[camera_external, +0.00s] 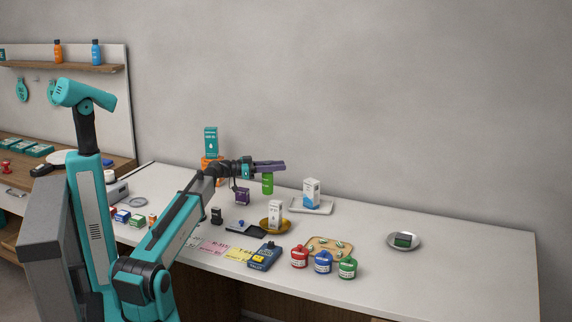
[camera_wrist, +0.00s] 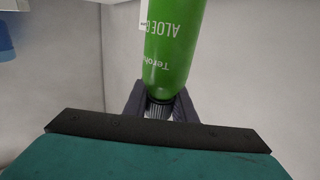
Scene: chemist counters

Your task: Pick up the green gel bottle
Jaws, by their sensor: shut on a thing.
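The green gel bottle (camera_external: 267,184) hangs below my gripper (camera_external: 270,166) in the external view, at the back of the white counter. In the wrist view the green bottle (camera_wrist: 174,45) shows large, with part of a white label reading "ALOE". The gripper is shut on the bottle at the cap end. I cannot tell for sure whether the bottle's lower end is clear of the counter.
A white box stands on a white tray (camera_external: 326,209) right of the bottle. A white box (camera_external: 275,213) stands on a brown dish in front. Red, blue and green containers (camera_external: 347,267) line the front. The counter's right side is mostly clear.

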